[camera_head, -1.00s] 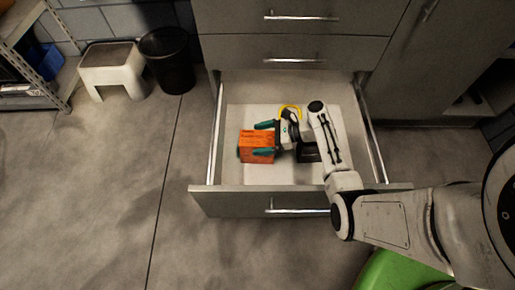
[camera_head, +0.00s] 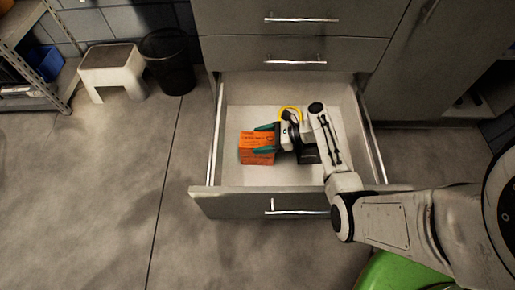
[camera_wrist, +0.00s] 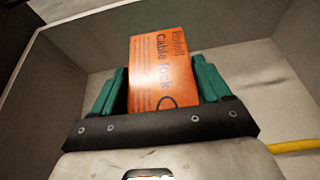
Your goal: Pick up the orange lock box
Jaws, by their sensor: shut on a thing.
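The orange lock box (camera_head: 256,142) is in the open drawer, left of the drawer's middle. My gripper (camera_head: 264,139) reaches in from the right and is shut on the box, with a finger on either side. In the wrist view my gripper (camera_wrist: 160,88) has its fingers along the left and right sides of the box. The underside of the box is hidden, so I cannot tell whether it touches the drawer floor.
The drawer (camera_head: 240,202) is pulled out, with walls around the box and gripper. A yellow looped thing (camera_head: 290,109) lies behind my gripper. A black bin (camera_head: 168,62) and a white stool (camera_head: 111,68) stand at the left.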

